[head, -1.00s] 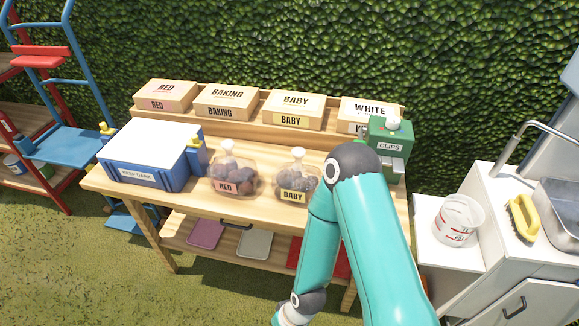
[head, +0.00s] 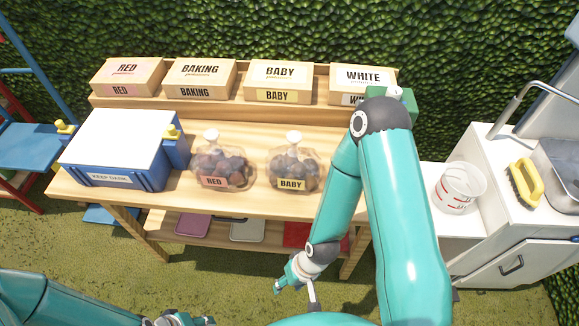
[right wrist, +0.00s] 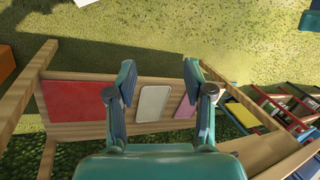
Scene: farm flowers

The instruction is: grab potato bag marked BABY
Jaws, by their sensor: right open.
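The clear potato bag marked BABY (head: 294,162) stands on the wooden bench, with a white knotted top and a cream label. A similar bag marked RED (head: 223,165) stands to its left. My right gripper (head: 297,290) is low in front of the bench, below the BABY bag and apart from it. In the right wrist view it (right wrist: 160,72) is open and empty, and neither bag shows there. My left gripper (head: 178,320) is at the bottom edge, partly cut off; its jaws are unclear.
A blue KEEP DARK box (head: 120,148) is on the bench's left. Labelled cartons, including a BABY carton (head: 285,80), line the raised back shelf. My right arm covers the bench's right end. A lower shelf holds coloured mats (right wrist: 154,103). A white sink unit (head: 505,190) stands right.

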